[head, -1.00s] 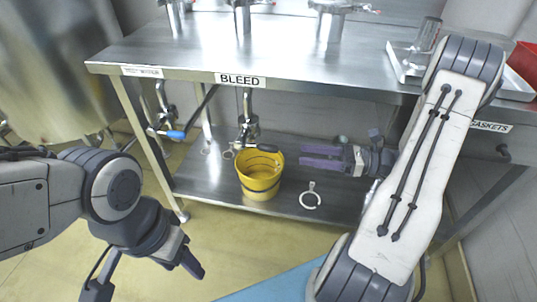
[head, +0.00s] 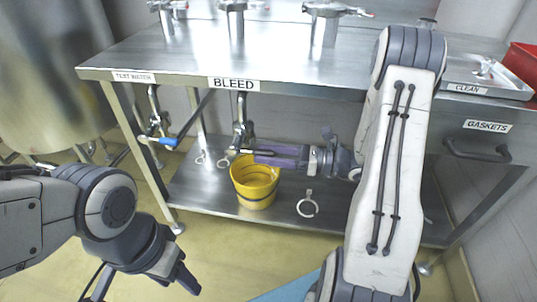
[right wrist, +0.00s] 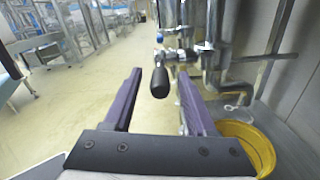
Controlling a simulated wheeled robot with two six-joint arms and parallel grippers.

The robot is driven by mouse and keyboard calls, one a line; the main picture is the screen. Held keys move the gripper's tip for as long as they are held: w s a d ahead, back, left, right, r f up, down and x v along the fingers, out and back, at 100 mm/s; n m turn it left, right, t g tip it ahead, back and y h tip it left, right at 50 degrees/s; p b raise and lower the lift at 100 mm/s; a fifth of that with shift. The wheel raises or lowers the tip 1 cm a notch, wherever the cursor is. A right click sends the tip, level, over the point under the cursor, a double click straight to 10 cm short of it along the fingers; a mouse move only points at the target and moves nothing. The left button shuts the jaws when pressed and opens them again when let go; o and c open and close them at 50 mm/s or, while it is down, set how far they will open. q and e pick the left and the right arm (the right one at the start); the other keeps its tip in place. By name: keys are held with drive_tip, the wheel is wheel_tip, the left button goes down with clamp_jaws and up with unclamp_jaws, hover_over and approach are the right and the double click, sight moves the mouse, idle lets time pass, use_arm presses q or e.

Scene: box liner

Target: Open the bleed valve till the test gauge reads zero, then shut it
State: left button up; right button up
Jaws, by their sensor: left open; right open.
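The bleed valve (head: 243,132) hangs under the table edge below the BLEED label (head: 234,84). Its black lever grip (right wrist: 160,82) points toward the camera between my right fingers in the right wrist view. My right gripper (head: 256,153) is open, with purple fingers close to the valve, above the bucket. I cannot tell whether the fingers touch the lever. My left gripper (head: 145,288) is open and empty at the lower left, over the floor. I cannot make out a test gauge in either view.
A yellow bucket (head: 256,190) stands on the lower shelf (head: 215,188) under the valve. A second valve with a blue handle (head: 167,141) is to its left. A white ring (head: 308,208) lies right of the bucket. A drawer labelled GASKETS (head: 487,127) is at right.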

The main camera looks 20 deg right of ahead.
clamp_jaws()
idle(1.4)
